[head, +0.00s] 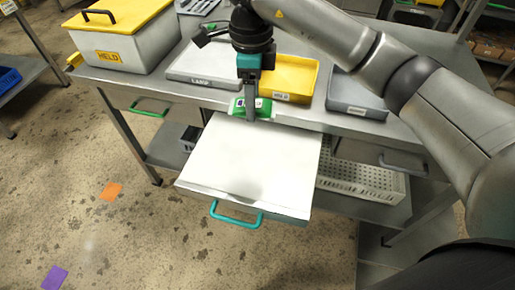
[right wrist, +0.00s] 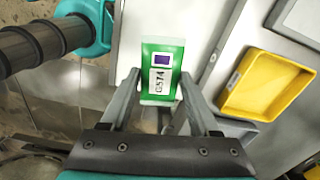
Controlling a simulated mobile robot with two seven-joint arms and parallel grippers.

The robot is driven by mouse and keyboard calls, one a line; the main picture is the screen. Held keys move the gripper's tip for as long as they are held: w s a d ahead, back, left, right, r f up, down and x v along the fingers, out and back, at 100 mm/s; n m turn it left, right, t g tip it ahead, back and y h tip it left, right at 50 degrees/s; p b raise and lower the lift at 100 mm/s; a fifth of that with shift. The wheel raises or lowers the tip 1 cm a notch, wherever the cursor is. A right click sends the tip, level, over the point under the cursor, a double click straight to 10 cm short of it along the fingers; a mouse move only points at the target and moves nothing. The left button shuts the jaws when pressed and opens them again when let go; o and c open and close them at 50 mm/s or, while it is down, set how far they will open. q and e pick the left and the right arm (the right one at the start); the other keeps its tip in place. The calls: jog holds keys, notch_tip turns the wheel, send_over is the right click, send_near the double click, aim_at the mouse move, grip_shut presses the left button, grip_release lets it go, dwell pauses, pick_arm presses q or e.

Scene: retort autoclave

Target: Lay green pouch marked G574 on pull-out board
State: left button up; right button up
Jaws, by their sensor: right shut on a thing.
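The green pouch (head: 238,106) has a white label; in the right wrist view the pouch (right wrist: 160,88) shows a purple square and reads G574. My right gripper (head: 250,116) points down and is shut on the pouch, with a finger on either side of it in the right wrist view (right wrist: 160,80). The pouch is at the back end of the white pull-out board (head: 250,165), by the bench's front edge. I cannot tell whether it touches the board. The board is pulled out, bare in front of the pouch, with a teal handle at its front. My left gripper is not in view.
On the bench (head: 310,117) stand a grey tray (head: 205,74), a yellow tray (head: 308,78) marked HOLD, a dark grey tray (head: 352,98) and a yellow-lidded HELD box (head: 120,50). A perforated white crate (head: 365,178) sits on the lower shelf.

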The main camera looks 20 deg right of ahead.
aim_at(252, 163)
jog(key=shift+w+a+r+m, duration=0.15)
jog(key=shift+r+m, duration=0.25)
jog(key=shift+m, duration=0.4)
jog(key=shift+f, duration=0.25)
notch_tip(252, 163, down, 19)
jog(key=b, duration=0.3)
jog(key=shift+f, duration=0.2)
jog(key=o, duration=0.3)
jog(key=shift+f, duration=0.2)
jog(key=o, duration=0.5)
jog(key=shift+r, duration=0.1)
